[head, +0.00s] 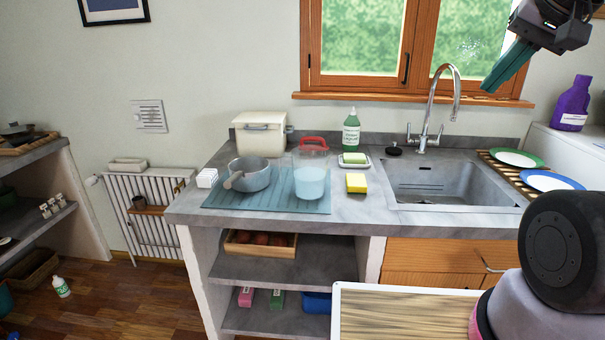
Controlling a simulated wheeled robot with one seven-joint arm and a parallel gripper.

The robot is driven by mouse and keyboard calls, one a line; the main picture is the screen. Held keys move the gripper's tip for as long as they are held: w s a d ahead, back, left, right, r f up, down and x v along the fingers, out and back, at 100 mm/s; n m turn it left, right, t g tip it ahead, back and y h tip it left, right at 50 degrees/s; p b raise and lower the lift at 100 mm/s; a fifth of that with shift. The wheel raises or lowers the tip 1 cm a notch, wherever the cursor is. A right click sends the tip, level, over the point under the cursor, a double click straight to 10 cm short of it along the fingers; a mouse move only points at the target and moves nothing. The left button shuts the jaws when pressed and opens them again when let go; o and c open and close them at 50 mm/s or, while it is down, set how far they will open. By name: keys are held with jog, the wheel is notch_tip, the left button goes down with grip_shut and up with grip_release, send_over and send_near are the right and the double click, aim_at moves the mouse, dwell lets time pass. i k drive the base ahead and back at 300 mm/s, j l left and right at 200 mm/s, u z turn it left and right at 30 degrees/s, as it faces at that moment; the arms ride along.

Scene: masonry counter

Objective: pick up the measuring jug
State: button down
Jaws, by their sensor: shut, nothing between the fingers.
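The measuring jug (311,183) is clear, with a red top part and pale blue contents or a pale blue lower half. It stands upright on the blue-grey mat (228,205) on the counter, left of the sink. My gripper (490,88) is at the upper right, in front of the window and above the sink area. Its teal fingers are shut together with nothing between them. It is well apart from the jug, up and to the right. No other thing covers the jug.
A grey pan (248,175) stands just left of the jug, its handle pointing front left. A yellow sponge (356,183), a soap dish (354,160) and a green bottle (351,132) are to the right. A tall tap (457,90) rises behind the sink (440,180). A white box (260,130) stands behind.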

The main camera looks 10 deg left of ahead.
aim_at(309, 164)
jog(key=k+j, duration=0.1)
jog(key=j, duration=0.45)
jog(key=k+j, duration=0.1)
jog(key=j, duration=0.5)
jog(key=k+j, duration=0.1)
jog(key=j, duration=0.45)
jog(key=k+j, duration=0.1)
jog(key=j, duration=0.45)
jog(key=k+j, duration=0.1)
jog(key=j, duration=0.45)
jog(key=i+j, duration=0.2)
jog(key=i, duration=0.1)
